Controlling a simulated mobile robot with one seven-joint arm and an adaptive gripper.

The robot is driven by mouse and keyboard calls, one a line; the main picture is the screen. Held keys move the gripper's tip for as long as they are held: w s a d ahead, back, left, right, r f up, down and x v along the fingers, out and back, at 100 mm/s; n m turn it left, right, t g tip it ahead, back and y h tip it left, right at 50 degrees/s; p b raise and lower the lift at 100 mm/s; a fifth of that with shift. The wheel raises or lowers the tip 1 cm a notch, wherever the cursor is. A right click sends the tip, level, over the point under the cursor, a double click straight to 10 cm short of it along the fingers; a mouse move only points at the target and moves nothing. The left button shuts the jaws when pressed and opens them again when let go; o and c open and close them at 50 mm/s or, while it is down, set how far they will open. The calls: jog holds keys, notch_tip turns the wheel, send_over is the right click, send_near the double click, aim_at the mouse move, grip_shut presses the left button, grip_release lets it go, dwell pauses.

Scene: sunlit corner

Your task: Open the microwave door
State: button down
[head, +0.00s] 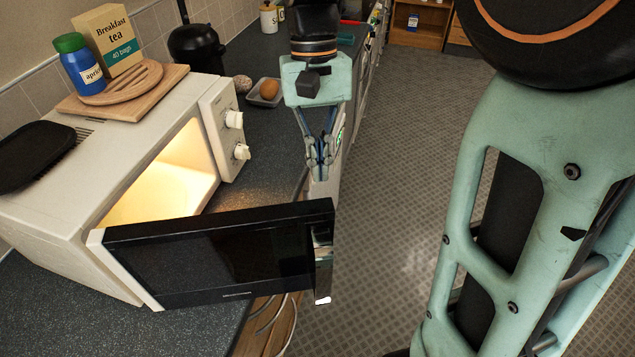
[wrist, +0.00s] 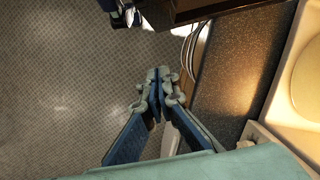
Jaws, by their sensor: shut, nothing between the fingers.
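The white microwave (head: 62,221) stands on the counter at the left in the head view. Its black door (head: 215,260) is swung wide open toward the front, and the lit inside shows. The silver door handle (head: 322,268) is at the door's free end. My gripper (head: 318,176) is shut and empty. It points down beside the counter edge, behind the door's free end and apart from the handle. In the wrist view the closed fingertips (wrist: 162,75) are over the floor near the counter edge. Part of the door (wrist: 205,8) shows at the top of that view.
A board (head: 75,108) with a blue jar (head: 82,72) and a tea box (head: 108,38) sits on the microwave, beside a black tray (head: 35,152). A dish with an egg (head: 268,90) and a black pot (head: 195,45) stand behind. The floor (head: 410,150) is clear.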

jog(key=s+f, duration=0.6)
jog(key=f, duration=0.2)
jog(key=shift+d+f+p, duration=0.25)
jog(key=shift+d+p, duration=0.05)
jog(key=shift+p, duration=0.1)
jog(key=shift+s, duration=0.1)
